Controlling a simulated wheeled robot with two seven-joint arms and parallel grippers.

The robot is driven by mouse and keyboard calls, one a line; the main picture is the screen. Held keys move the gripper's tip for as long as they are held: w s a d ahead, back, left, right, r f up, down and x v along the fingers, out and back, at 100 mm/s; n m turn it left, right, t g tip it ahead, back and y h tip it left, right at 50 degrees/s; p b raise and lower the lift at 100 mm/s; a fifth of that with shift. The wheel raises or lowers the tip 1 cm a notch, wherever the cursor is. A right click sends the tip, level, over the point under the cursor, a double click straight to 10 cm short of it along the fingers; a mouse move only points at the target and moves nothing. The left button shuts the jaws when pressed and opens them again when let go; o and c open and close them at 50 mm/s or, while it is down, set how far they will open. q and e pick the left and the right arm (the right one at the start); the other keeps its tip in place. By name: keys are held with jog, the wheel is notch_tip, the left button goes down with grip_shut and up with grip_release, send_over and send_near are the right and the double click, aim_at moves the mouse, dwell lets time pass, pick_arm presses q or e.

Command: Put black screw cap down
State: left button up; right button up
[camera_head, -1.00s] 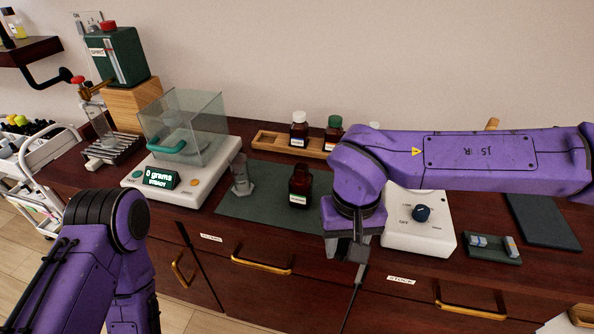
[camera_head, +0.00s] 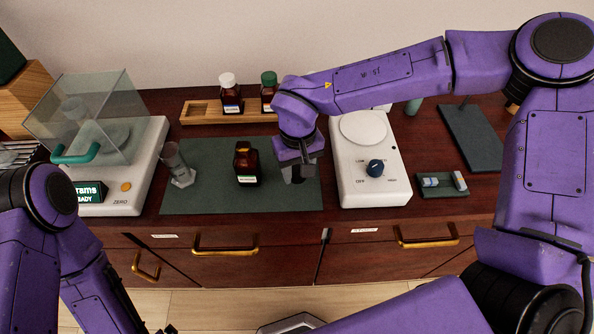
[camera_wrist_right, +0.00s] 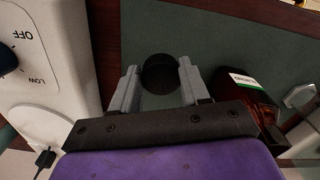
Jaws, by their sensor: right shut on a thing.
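The black screw cap (camera_wrist_right: 159,73) shows as a dark disc between the fingertips of my right gripper (camera_wrist_right: 160,85) in the wrist view. The fingers are shut on it. In the head view my right gripper (camera_head: 297,176) points down over the right part of the dark green mat (camera_head: 205,200). The cap is low over the mat; I cannot tell whether it touches. A brown bottle (camera_head: 246,166) stands on the mat left of my right gripper. It also shows at the right in the wrist view (camera_wrist_right: 240,92). My left arm is at the lower left, its gripper out of frame.
A white dial device (camera_head: 347,178) stands right of the mat, close to my right gripper. A glass cylinder (camera_head: 176,160) stands near the mat's left edge, beside the balance (camera_head: 140,190). A wooden rack (camera_head: 200,112) with capped bottles is behind. The mat's front is clear.

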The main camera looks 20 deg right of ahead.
aim_at(299, 178)
jog(key=f, duration=0.4)
jog(key=shift+w+d, duration=0.1)
jog(key=shift+d, duration=0.15)
jog(key=shift+w+f, duration=0.15)
jog(key=shift+w, duration=0.1)
jog(key=shift+s, duration=0.1)
jog(key=o, duration=1.3)
jog(key=shift+f, duration=0.1)
notch_tip(299, 178, up, 12)
jog(key=shift+r, duration=0.2)
